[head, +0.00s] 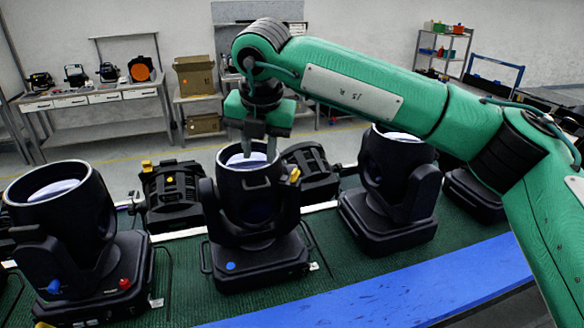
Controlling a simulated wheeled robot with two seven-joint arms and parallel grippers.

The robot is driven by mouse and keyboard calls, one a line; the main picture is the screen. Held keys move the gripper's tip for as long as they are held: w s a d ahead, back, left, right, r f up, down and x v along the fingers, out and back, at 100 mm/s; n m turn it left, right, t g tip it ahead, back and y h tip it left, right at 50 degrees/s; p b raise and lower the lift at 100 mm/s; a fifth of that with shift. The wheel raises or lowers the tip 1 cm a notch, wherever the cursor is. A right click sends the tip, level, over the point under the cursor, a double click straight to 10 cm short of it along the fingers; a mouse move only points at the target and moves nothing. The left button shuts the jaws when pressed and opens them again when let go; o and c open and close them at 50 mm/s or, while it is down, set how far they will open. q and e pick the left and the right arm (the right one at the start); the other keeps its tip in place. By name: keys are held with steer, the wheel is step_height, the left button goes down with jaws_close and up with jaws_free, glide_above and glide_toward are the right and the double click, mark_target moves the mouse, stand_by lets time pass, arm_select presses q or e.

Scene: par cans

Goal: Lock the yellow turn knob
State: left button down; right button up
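A small yellow turn knob (295,175) sits on the right side of the yoke of the middle black par can (250,205). My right gripper (259,150) points down over the open top of this par can, to the left of and above the knob. Its two grey fingers stand apart with nothing visible between them, and they overlap the rim in the picture. I cannot tell whether they touch it. The knob is apart from the fingers. My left gripper is not in view.
Another par can (65,225) with a blue and a red knob stands at left, and one (395,180) at right. Further black lights (170,195) stand behind. A blue strip (400,290) edges the green surface in front. My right arm spans the upper right.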

steer(key=w+d+r+m+t+h, duration=0.1)
steer(key=w+d+r+m+h, duration=0.1)
steer(key=d+r+h, duration=0.15)
steer(key=y+p, duration=0.1)
steer(key=p, duration=0.6)
glide_toward(293, 173)
steer(key=x, duration=0.7)
steer(key=shift+w+f, duration=0.25)
steer(key=shift+f, duration=0.3)
jaws_close()
